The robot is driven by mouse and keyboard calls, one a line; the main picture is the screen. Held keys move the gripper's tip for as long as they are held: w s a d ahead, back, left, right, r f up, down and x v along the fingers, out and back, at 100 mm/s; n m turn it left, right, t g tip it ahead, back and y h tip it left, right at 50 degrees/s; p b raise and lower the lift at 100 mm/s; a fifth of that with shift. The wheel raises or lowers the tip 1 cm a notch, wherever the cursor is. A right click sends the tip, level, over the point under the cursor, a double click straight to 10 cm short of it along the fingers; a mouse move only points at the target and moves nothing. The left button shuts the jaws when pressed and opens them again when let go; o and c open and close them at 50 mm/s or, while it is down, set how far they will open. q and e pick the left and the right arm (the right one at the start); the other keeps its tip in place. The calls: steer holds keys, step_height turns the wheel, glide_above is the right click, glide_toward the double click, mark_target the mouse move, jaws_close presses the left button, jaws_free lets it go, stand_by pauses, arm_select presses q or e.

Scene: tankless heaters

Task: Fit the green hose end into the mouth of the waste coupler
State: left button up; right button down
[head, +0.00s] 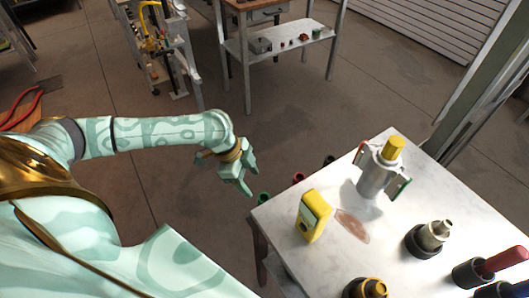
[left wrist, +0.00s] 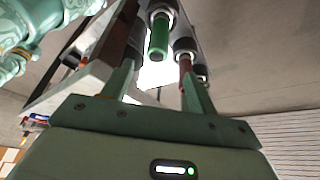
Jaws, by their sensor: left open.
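The green hose end (head: 264,197) sticks out at the left edge of the white marble table. In the left wrist view the green hose end (left wrist: 158,38) hangs from a pale collar, beyond my fingers. My left gripper (head: 240,178) is open and empty, just left of the green hose end and apart from it. Its two fingers also show in the left wrist view (left wrist: 158,85). Several fittings stand on the table, among them a metallic one on a dark round base (head: 432,238); I cannot tell which is the waste coupler. My right gripper is not in view.
A red hose end (head: 298,178) and a dark one (head: 328,160) sit along the same table edge (head: 258,213). On the table are a yellow device (head: 312,217) and a grey vessel with a yellow top (head: 378,172). The floor left of the table is clear.

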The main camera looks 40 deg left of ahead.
mark_target(263, 197)
arm_select(q)
steer(key=b+x, duration=0.1)
steer(key=x, duration=0.3)
steer(key=shift+f, duration=0.1)
steer(key=b+x, duration=0.1)
steer(key=x, duration=0.3)
steer(key=shift+d+f+b, duration=0.15)
steer(key=shift+d+b, duration=0.25)
steer(key=shift+d, duration=0.1)
steer(key=shift+d+f, duration=0.2)
steer(key=shift+f, duration=0.15)
steer(key=shift+r, duration=0.1)
jaws_close()
